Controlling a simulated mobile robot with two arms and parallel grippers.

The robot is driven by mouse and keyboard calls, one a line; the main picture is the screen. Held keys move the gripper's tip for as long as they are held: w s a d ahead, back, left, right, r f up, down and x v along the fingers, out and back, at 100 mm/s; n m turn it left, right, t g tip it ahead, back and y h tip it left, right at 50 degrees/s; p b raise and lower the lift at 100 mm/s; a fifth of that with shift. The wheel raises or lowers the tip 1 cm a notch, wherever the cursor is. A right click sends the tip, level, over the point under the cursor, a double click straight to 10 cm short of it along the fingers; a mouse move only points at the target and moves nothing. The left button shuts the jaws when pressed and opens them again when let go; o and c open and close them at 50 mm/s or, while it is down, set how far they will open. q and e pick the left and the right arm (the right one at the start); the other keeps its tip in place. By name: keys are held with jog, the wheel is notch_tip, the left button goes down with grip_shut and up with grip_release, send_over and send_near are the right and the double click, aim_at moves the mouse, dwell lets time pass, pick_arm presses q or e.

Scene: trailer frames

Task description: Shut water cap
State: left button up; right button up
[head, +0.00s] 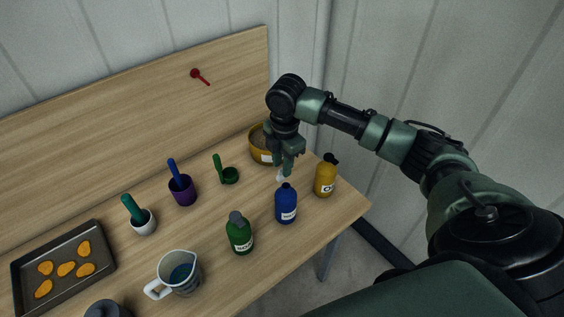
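The label words are too small to read surely, so I cannot tell which holds water. My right gripper (281,176) points down just above and behind the blue bottle's top. A small pale patch shows at its fingertips; I cannot tell what it is or whether the fingers are closed. My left gripper is not in view.
A yellow bowl (259,149) stands close behind my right gripper. A green scoop (230,175), purple cup (182,192), white mortar (144,224), measuring jug (181,275) and baking tray (105,259) stand leftward. The wooden table (222,206) has bare spots between them.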

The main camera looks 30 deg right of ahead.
jog(key=shift+a+f, duration=0.1)
jog(key=shift+f, duration=0.4)
grip_shut()
